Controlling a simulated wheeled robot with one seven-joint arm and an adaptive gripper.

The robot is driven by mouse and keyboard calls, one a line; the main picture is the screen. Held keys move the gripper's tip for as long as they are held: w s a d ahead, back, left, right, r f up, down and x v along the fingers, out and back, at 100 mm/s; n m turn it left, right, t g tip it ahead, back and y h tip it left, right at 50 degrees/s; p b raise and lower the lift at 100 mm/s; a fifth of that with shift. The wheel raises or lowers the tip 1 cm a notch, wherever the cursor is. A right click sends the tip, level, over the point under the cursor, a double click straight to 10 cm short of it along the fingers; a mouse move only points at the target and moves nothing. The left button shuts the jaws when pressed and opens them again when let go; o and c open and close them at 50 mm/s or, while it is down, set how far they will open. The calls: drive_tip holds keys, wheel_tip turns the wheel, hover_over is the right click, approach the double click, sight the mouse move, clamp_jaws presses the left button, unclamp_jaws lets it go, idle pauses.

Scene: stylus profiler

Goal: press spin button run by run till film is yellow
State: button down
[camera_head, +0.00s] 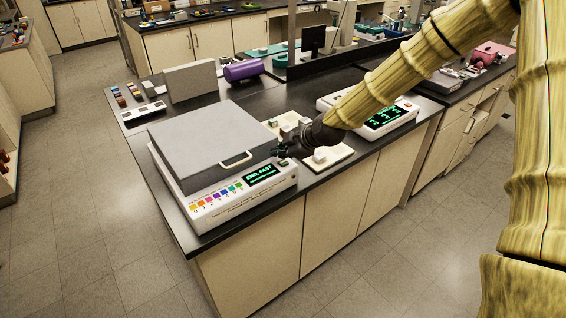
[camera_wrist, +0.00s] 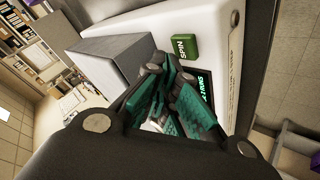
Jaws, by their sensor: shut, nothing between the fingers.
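The spin coater (camera_head: 230,198) is a white box with a closed grey lid (camera_head: 212,135) near the front left of the bench. Its front has a colour scale (camera_head: 216,195) and a lit green display (camera_head: 264,175), too small to read surely. In the wrist view the green SPIN button (camera_wrist: 184,48) stands on the white panel, and part of the display (camera_wrist: 204,88) shows the word RUNS. My gripper (camera_head: 282,152) is shut and empty at the box's right end. In the wrist view its fingertips (camera_wrist: 160,66) are close to the button; contact cannot be told. No film is visible.
A second white instrument (camera_head: 385,118) with a green display stands to the right. A pale tray (camera_head: 328,156) with a small block lies between them. A grey box (camera_head: 190,82) and a purple cylinder (camera_head: 243,71) are behind. The bench's front edge is close.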

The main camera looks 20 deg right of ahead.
sight(281, 164)
drive_tip(key=shift+f, duration=0.15)
drive_tip(key=shift+f+b, duration=0.3)
drive_tip(key=shift+b, duration=0.05)
drive_tip(key=shift+f, duration=0.4)
idle(1.0)
drive_tip(key=shift+r, duration=0.85)
drive_tip(key=shift+r+p, duration=1.55)
drive_tip(key=shift+r, duration=0.95)
drive_tip(key=shift+a, duration=0.1)
